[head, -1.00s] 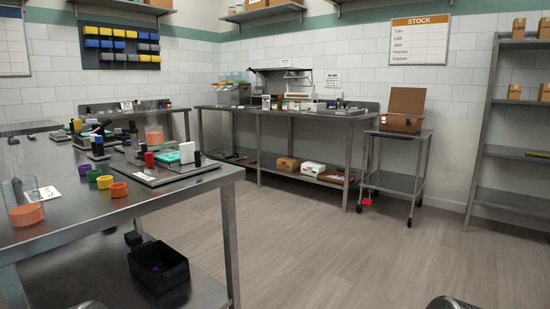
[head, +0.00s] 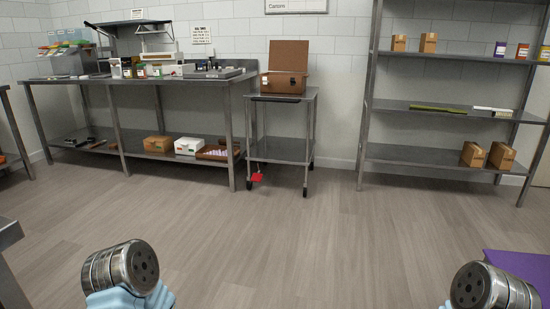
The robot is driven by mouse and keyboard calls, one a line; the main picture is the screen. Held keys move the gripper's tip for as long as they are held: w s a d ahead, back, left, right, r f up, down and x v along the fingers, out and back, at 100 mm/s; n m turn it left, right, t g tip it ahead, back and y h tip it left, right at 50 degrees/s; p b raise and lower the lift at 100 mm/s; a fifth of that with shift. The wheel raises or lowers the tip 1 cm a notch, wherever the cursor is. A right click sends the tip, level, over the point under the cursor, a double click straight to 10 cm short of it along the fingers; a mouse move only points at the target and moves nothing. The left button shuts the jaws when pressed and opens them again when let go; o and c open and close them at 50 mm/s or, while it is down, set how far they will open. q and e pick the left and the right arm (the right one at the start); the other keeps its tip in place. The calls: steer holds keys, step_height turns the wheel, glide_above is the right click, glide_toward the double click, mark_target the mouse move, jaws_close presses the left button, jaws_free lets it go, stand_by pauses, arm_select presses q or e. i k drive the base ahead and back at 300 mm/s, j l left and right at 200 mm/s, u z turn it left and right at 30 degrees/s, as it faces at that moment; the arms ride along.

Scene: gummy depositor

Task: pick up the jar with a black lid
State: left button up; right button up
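Several small jar-like containers (head: 127,68) stand on the back steel bench, in front of the raised metal stand. Some have dark tops, but they are too small to tell for sure which is a jar with a black lid. Neither of my grippers shows.
The back bench (head: 150,82) has boxes on its lower shelf. A wheeled cart (head: 290,97) carries an open brown box (head: 283,80). A tall shelf unit (head: 440,152) holds small cartons. A bench corner is at the lower left. The floor (head: 300,230) between is clear.

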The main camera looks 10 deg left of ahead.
mark_target(128, 71)
steer(key=i+u, duration=0.2)
steer(key=i, duration=0.3)
steer(key=i+l+u, duration=0.2)
steer(key=i, duration=0.35)
steer(key=i+u, duration=0.2)
steer(key=i, duration=0.3)
steer(key=i+j+u, duration=0.2)
steer(key=i+u, duration=0.55)
steer(key=i, duration=0.15)
steer(key=i+l+u, duration=0.1)
steer(key=i+u, duration=0.3)
steer(key=i+l+u, duration=0.35)
steer(key=i, duration=0.15)
steer(key=i+j+z, duration=0.1)
steer(key=i, duration=0.4)
steer(key=i+j, duration=0.15)
steer(key=i, duration=0.35)
steer(key=i+j+z, duration=0.15)
steer(key=i, duration=0.35)
